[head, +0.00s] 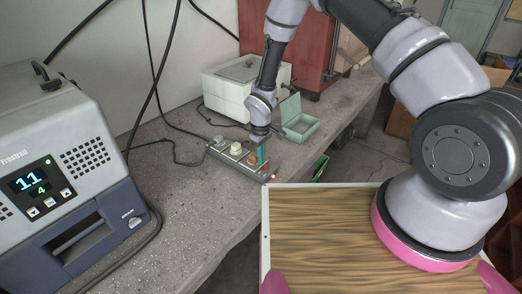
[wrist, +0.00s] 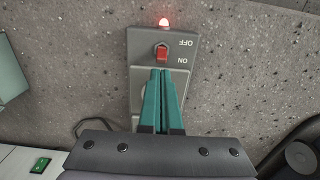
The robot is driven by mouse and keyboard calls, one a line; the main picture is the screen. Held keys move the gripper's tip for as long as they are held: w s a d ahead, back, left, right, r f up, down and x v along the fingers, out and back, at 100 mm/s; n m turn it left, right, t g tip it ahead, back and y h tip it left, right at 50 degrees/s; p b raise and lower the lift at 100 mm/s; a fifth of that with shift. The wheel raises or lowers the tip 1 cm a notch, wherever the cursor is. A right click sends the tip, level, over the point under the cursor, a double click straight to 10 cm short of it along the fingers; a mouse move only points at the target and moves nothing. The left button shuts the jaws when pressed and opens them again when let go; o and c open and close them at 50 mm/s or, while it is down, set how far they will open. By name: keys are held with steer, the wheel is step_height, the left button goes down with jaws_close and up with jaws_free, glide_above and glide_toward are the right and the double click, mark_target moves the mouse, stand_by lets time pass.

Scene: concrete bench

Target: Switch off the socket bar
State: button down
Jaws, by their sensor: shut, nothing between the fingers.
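The grey socket bar (head: 231,153) lies on the concrete bench, with plugs in it. OFF is on the lamp side and ON is nearer my fingers. A red lamp (wrist: 163,22) glows at the bar's end. My gripper (wrist: 160,71) has teal fingers shut together, empty, just short of the switch on its ON side. I cannot tell whether they touch the bar. My gripper (head: 262,158) hides part of the bar in the head view.
A grey-blue device (head: 75,150) with a lit display stands at the left. A white box (head: 228,95) and an open pale green box (head: 298,122) stand behind the bar. Black cables run across the bench.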

steer(key=shift+f, duration=0.3)
steer(key=shift+s+d+r, duration=0.15)
steer(key=shift+d, duration=0.1)
stand_by(0.7)
